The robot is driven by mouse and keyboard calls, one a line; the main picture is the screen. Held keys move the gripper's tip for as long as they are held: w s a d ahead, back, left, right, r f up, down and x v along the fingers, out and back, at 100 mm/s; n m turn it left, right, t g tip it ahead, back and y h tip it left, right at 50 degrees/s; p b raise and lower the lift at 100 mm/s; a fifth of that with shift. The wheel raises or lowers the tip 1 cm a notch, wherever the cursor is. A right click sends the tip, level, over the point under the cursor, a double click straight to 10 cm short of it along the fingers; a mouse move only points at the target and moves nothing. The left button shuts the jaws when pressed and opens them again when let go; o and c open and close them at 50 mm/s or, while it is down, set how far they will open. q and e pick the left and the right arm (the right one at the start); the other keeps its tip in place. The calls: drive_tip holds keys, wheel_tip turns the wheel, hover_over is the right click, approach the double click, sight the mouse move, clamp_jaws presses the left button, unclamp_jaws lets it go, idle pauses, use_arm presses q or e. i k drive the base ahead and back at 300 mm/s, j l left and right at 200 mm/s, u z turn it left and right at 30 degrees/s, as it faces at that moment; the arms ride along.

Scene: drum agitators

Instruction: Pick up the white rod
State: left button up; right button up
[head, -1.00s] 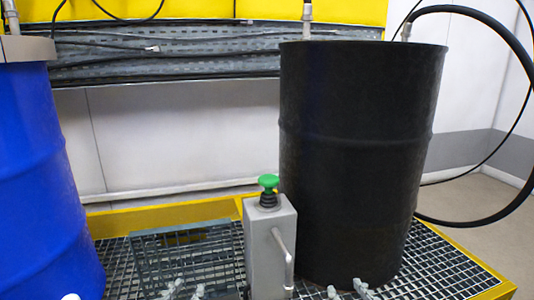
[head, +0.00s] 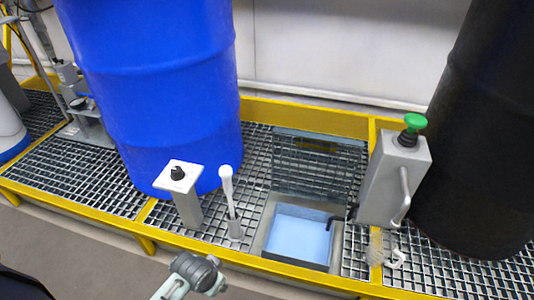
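The white rod (head: 230,193) stands upright in the head view, in front of the blue drum. It has a round white knob at the top, and its lower end sits in a small grey holder on the grating. A grey jointed part, which looks like my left gripper (head: 197,274), is at the bottom edge, below and left of the rod and apart from it. Finger openings are unclear, and neither touches the rod.
A grey post (head: 186,207) with a black knob stands close left of the rod. A blue-lined open basin (head: 298,238) is to its right. A grey box (head: 393,180) with a green button and the black drum (head: 485,140) are further right. The yellow rim (head: 300,276) runs along the front.

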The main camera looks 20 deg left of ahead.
sight(225, 172)
drive_tip(key=u, duration=0.8)
drive_tip(key=j+z, duration=0.25)
drive_tip(key=j, duration=0.35)
drive_tip(key=j+z, duration=0.2)
drive_tip(key=j, duration=0.4)
drive_tip(key=k, duration=0.05)
